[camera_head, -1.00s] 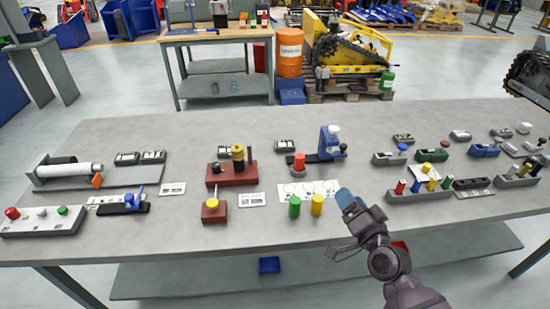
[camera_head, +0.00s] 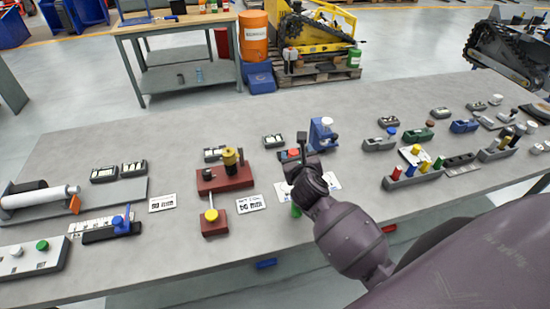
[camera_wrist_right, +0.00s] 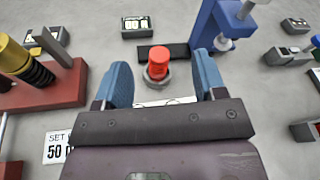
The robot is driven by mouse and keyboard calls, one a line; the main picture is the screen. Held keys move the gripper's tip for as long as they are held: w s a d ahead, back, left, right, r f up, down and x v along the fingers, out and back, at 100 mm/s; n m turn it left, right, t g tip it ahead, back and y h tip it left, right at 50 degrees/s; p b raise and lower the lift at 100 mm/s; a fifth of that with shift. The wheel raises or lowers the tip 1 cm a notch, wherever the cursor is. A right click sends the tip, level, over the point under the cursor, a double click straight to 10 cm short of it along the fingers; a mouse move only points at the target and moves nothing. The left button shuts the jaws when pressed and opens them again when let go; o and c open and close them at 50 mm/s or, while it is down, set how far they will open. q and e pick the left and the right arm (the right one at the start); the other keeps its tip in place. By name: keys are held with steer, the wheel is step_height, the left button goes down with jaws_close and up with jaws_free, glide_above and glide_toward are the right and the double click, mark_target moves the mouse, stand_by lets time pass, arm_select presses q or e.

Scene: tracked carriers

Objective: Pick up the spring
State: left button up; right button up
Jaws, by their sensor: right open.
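My right gripper (camera_head: 300,160) is over the middle of the table. In the right wrist view its two blue fingers (camera_wrist_right: 163,84) are open with nothing held between them. A red cylinder (camera_wrist_right: 158,65) on a round grey seat stands upright just beyond and between the fingertips, apart from them as far as I can tell. In the head view it is mostly hidden behind the gripper. A dark coil with a yellow top (camera_wrist_right: 28,66) stands on a red block to the left; it also shows in the head view (camera_head: 231,160). I cannot tell for certain which piece is the spring.
A blue press-like stand (camera_wrist_right: 212,30) is close beyond the right finger. A red block (camera_head: 222,180) and a "50 mm" card (camera_head: 251,204) are on the left. A green cylinder (camera_head: 296,210) is partly hidden by my arm. Grey holders with coloured pegs (camera_head: 412,175) fill the right.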

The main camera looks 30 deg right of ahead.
mark_target(294, 153)
step_height(294, 153, down, 3)
steer(key=m+g, duration=0.2)
steer(key=m, duration=0.1)
steer(key=shift+s+d+m, duration=0.15)
steer(key=shift+m, duration=0.15)
steer(key=x, duration=0.5)
steer(key=shift+a+x, duration=0.15)
steer(key=shift+x, duration=1.2)
steer(key=shift+a+x, duration=0.15)
steer(key=shift+x, duration=1.15)
steer(key=c, duration=1.1)
